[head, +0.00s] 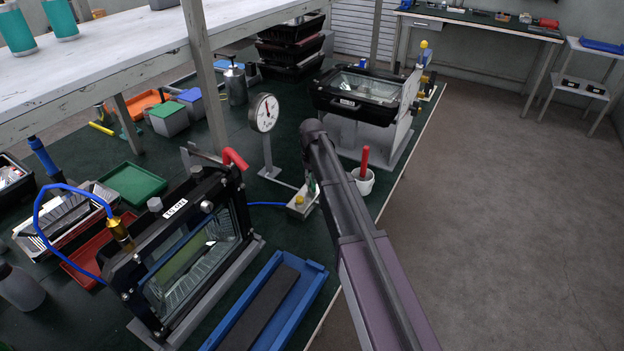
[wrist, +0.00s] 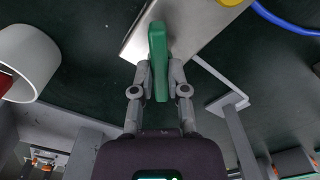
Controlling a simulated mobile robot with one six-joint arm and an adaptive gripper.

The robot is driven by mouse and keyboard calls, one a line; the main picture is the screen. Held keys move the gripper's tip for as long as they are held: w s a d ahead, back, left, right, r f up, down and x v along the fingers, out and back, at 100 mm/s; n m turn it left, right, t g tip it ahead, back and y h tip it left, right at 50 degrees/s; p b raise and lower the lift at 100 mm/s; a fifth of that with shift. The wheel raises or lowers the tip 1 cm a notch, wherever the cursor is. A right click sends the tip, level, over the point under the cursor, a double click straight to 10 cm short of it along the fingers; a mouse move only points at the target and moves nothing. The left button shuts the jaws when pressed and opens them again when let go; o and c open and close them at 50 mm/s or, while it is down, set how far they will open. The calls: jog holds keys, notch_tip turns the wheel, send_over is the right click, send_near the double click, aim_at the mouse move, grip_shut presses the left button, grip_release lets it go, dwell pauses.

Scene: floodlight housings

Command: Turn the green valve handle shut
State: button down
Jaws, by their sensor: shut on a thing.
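The green valve handle (wrist: 157,50) stands upright in the wrist view, above a pale metal block. My gripper (wrist: 158,80) has one finger on each side of the handle and is shut on it. In the head view the valve block (head: 301,205) sits on the dark green bench top, with a yellow knob on it and a blue hose running to it from the left. My arm hides most of the handle and the gripper there; only a sliver of green (head: 311,186) shows.
A gauge on a stand (head: 264,113) is just left of my arm. A white cup (head: 363,181) with a red-handled tool is close on the right. A floodlight housing (head: 190,250) stands front left, another (head: 360,95) behind. A blue tray (head: 318,283) lies in front.

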jog(key=m, duration=0.4)
jog(key=shift+s+m, duration=0.1)
jog(key=shift+m, duration=1.9)
jog(key=c, duration=0.6)
grip_release()
jog(key=shift+d+f, duration=0.1)
jog(key=shift+c, duration=0.2)
jog(key=shift+n, duration=0.5)
